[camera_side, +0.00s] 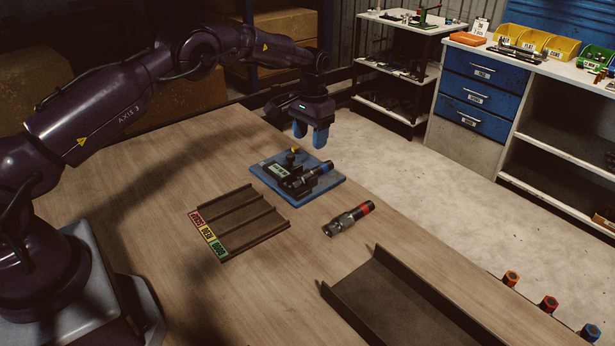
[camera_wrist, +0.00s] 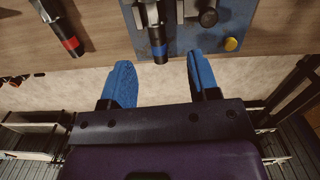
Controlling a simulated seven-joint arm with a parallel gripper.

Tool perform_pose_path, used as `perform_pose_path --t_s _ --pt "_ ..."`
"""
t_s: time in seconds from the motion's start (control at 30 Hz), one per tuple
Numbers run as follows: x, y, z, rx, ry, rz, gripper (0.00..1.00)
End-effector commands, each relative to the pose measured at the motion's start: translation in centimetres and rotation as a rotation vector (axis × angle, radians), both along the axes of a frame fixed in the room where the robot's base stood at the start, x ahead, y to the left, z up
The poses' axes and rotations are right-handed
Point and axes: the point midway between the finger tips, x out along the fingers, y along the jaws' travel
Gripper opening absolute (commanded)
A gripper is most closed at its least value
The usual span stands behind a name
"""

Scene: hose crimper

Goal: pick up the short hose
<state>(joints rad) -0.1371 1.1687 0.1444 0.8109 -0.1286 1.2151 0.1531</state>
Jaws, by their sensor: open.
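A dark hose with a red band (camera_side: 349,218) lies on the bare table; its red end also shows at the upper left of the wrist view (camera_wrist: 64,32). Another dark hose with a blue band (camera_side: 318,171) rests in the crimper on a blue base plate (camera_side: 327,186); its blue end shows in the wrist view (camera_wrist: 157,45). I cannot tell for sure which one is the short hose. My gripper (camera_side: 310,133) has blue fingers, is open and empty, and hangs above the table near the far edge of the crimper plate.
A brown rack with coloured labels (camera_side: 240,222) lies left of the red-banded hose. An open brown tray (camera_side: 400,305) lies at the front. Red, orange and blue caps (camera_side: 548,303) stand near the lower right. The crimper has a yellow knob (camera_wrist: 231,44).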

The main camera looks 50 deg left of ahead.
Motion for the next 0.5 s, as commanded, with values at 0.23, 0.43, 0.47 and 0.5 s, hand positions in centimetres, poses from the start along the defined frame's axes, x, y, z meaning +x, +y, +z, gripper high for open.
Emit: perform_pose_path --t_s 0.23,0.43,0.47,0.5 --pt "1.9 -0.3 2.1 -0.004 -0.046 -0.051 0.55" --pt "1.8 -0.3 -1.4 -0.006 -0.043 -0.056 0.55" --pt "1.8 -0.3 -2.0 -0.006 -0.042 -0.056 0.55" --pt "1.8 -0.3 -2.7 -0.006 -0.044 -0.056 0.55"
